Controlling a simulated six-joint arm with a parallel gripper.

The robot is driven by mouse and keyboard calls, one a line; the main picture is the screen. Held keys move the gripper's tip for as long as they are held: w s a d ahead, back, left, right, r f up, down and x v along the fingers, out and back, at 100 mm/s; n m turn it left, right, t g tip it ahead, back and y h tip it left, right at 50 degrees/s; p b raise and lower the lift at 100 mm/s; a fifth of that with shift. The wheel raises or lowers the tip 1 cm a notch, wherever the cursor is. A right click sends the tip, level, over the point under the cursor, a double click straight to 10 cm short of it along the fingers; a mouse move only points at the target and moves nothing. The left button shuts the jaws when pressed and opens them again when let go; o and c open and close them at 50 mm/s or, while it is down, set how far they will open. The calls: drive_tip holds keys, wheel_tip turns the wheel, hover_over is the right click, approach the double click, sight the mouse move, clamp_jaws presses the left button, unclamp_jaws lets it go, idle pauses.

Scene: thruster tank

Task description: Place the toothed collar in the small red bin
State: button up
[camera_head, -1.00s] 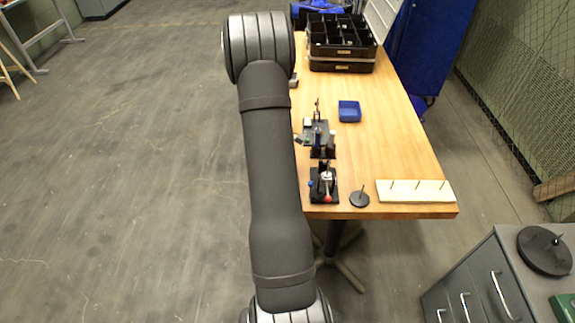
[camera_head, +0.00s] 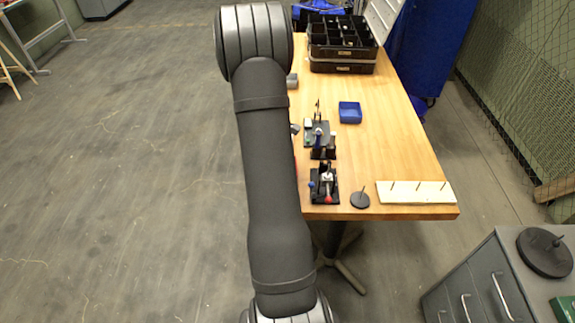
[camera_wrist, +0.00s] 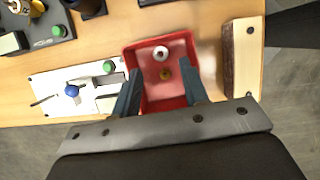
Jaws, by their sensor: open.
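The small red bin (camera_wrist: 131,52) is in the middle of the wrist view. In it are a pale ring with a dark hole (camera_wrist: 161,53) and a small brass-coloured piece (camera_wrist: 166,74). The ring may be the toothed collar, but I cannot make out teeth on either piece. My gripper (camera_wrist: 162,73) is open, its two dark fingers spread over the left and right sides of the bin. I see nothing held between them. In the head view my arm hides the gripper and nearly all of the bin.
In the head view, a blue bin (camera_head: 350,112), black fixtures (camera_head: 324,185), a pegged board (camera_head: 418,198) and a black organizer (camera_head: 341,66) are on the table.

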drive_tip(key=v, duration=0.7)
drive_tip(key=shift+a+r, duration=0.2)
drive_tip(key=shift+r, duration=0.1)
drive_tip(key=x, duration=1.2)
drive_tip(key=shift+d, duration=0.1)
drive_tip(key=shift+w+r, duration=0.1)
drive_tip(key=shift+r, duration=1.75)
drive_tip(key=shift+f, duration=0.15)
